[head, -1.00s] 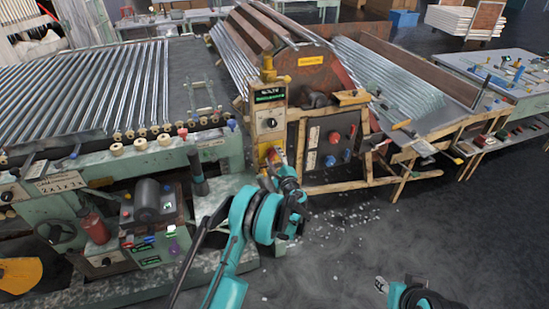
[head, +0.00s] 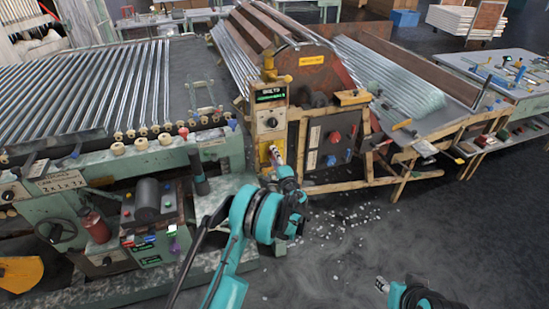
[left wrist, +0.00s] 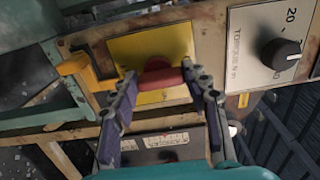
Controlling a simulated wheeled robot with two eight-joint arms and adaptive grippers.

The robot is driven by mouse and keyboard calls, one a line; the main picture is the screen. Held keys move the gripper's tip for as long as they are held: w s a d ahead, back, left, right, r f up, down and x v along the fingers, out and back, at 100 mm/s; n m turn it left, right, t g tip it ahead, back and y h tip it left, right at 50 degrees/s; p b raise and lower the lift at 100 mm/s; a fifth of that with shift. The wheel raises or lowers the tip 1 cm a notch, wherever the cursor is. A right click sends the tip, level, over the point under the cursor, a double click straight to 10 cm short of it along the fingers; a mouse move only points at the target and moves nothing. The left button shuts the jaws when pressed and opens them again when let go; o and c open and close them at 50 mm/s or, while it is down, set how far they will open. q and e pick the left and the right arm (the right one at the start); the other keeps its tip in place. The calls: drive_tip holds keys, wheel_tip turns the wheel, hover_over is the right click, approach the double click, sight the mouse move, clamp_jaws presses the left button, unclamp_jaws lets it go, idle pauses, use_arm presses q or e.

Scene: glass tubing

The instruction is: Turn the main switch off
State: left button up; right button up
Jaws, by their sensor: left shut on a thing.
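The main switch has a red handle (left wrist: 161,77) on a yellow plate (left wrist: 150,48). In the left wrist view it lies crosswise between the two fingers of my left gripper (left wrist: 160,84), which touch it at both ends. In the head view, my left gripper (head: 276,158) is at the yellow plate (head: 265,150) low on the yellow post and hides most of the handle. My right gripper (head: 381,285) is at the bottom right of the head view, away from the machines. It is too small to tell whether it is open.
A black dial (left wrist: 281,53) on a pale panel is beside the switch. Above it on the post is a lit green display (head: 270,95). A dark control box with a red knob (head: 335,137) stands to the right in a wooden frame. Open floor (head: 400,225) with scattered pale bits lies in front.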

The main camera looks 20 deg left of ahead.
idle(0.3)
use_arm(q)
drive_tip(key=o, duration=1.2)
drive_tip(key=shift+c, duration=0.2)
drive_tip(key=v, duration=1.2)
